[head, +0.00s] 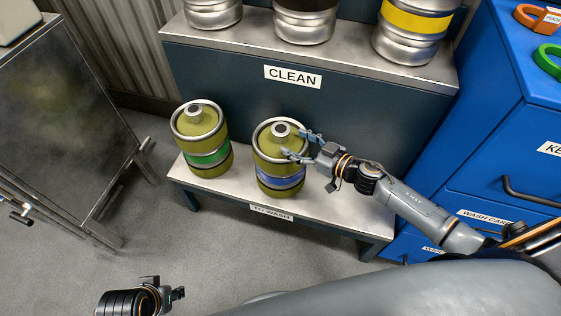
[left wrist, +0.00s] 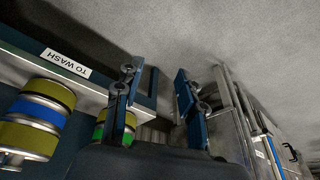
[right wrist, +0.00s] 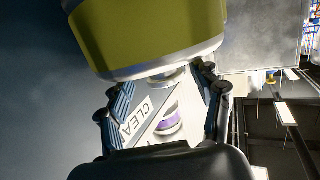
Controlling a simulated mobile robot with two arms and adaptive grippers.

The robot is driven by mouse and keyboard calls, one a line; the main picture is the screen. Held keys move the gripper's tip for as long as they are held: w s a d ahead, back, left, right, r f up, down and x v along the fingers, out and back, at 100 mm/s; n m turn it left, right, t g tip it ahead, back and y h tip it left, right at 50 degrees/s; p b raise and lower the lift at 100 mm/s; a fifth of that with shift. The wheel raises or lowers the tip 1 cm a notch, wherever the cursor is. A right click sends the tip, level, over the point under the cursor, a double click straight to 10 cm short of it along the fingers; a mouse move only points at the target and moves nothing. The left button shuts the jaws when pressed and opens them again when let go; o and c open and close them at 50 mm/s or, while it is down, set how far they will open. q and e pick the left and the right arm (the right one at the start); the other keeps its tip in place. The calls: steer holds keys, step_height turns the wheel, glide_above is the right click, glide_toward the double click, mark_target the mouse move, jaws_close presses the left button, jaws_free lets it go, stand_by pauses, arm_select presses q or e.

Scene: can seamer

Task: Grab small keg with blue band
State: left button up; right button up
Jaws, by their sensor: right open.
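The keg with the blue band (head: 280,180) is olive green with metal rims and stands upright on the low "TO WASH" bench. My right gripper (head: 298,146) is open at the keg's upper right side, by its top rim. In the right wrist view, a green keg body (right wrist: 150,35) fills the top, and the fingers (right wrist: 168,85) are spread near its neck; contact cannot be told. My left gripper (head: 172,292) is low at the left of the head view, away from the kegs. The left wrist view shows its fingers (left wrist: 155,100) apart and empty; the blue-banded keg (left wrist: 35,112) shows at left there.
A green-banded keg (head: 208,158) stands just left on the bench (head: 335,215). Behind is the "CLEAN" shelf (head: 240,50) with several kegs, one yellow-banded (head: 413,22). Blue drawers (head: 500,150) stand at right, a metal cart (head: 60,110) at left. Floor in front is open.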

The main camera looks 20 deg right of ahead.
mark_target(287, 137)
steer(key=shift+b+x, duration=0.5)
steer(key=shift+x, duration=2.65)
steer(key=shift+d, duration=0.1)
jaws_close()
arm_select(q)
steer(key=v, duration=0.4)
steer(key=shift+r, duration=0.2)
arm_select(e)
steer(key=shift+w+r, duration=0.1)
steer(key=shift+r, duration=0.1)
